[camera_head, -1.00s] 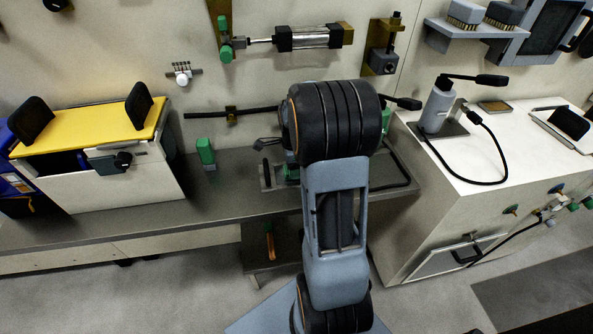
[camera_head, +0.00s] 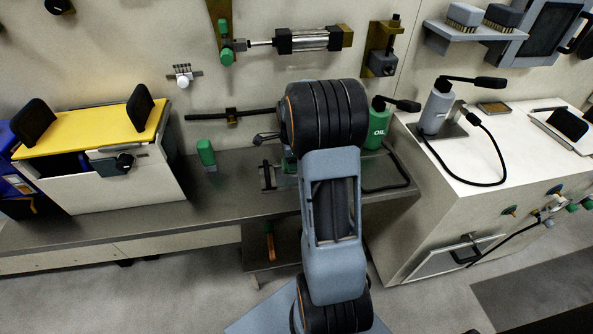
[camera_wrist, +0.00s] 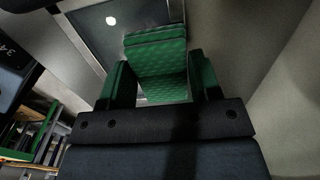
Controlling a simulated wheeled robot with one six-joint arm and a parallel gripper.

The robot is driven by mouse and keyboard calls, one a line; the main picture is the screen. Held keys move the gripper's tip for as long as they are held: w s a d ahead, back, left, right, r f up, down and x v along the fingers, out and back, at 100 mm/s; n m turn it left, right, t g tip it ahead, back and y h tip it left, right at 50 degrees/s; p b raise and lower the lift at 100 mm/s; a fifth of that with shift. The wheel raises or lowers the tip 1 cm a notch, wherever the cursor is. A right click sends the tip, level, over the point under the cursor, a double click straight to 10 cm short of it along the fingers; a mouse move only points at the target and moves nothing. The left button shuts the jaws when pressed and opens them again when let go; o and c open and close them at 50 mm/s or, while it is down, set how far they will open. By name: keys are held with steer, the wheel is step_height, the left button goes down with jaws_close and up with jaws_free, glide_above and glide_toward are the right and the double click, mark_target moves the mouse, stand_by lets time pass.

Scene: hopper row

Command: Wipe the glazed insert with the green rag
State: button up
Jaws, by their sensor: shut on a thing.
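In the wrist view, my gripper (camera_wrist: 162,82) has its green fingers closed on a folded green rag (camera_wrist: 156,50) with a woven pattern. The rag sticks out past the fingertips. Beyond it is a dark, framed, glass-like panel (camera_wrist: 88,38) with a small bright spot, which looks like the glazed insert. The rag overlaps this panel in the picture; I cannot tell whether they touch. In the head view my own arm hides the gripper and rag, and I cannot make out the insert there.
A green oil can (camera_head: 376,128) stands on the bench just right of my arm. A small green block (camera_head: 206,152) and a yellow-topped box (camera_head: 85,128) are to the left. A white cabinet (camera_head: 420,200) with a grey bottle (camera_head: 437,105) is to the right. Bare bench lies left of my arm.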

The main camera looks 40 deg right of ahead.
stand_by(0.4)
steer(key=shift+s+a+r, duration=0.1)
steer(key=shift+s+a, duration=0.2)
steer(key=shift+s, duration=0.3)
steer(key=shift+s+a+f, duration=0.1)
steer(key=shift+s+a, duration=0.15)
steer(key=shift+s, duration=0.35)
steer(key=shift+s+a+r, duration=0.1)
steer(key=shift+s+a, duration=0.2)
steer(key=shift+s, duration=0.3)
steer(key=shift+w+d, duration=0.3)
steer(key=shift+w, duration=0.3)
steer(key=shift+w+d, duration=0.3)
steer(key=shift+w, duration=0.35)
steer(key=shift+w+d, duration=0.3)
steer(key=shift+w, duration=0.3)
steer(key=shift+s, duration=0.1)
steer(key=shift+s+a, duration=0.45)
steer(key=shift+s, duration=0.45)
steer(key=shift+s+a, duration=0.45)
steer(key=shift+s, duration=0.4)
steer(key=shift+w+d+p, duration=0.15)
steer(key=shift+w+d, duration=0.15)
steer(key=shift+w, duration=0.35)
steer(key=shift+w+d+p, duration=0.2)
steer(key=shift+w+d, duration=0.1)
steer(key=shift+w, duration=0.3)
steer(key=shift+w+d+p, duration=0.15)
steer(key=shift+w+d, duration=0.15)
steer(key=shift+w, duration=0.35)
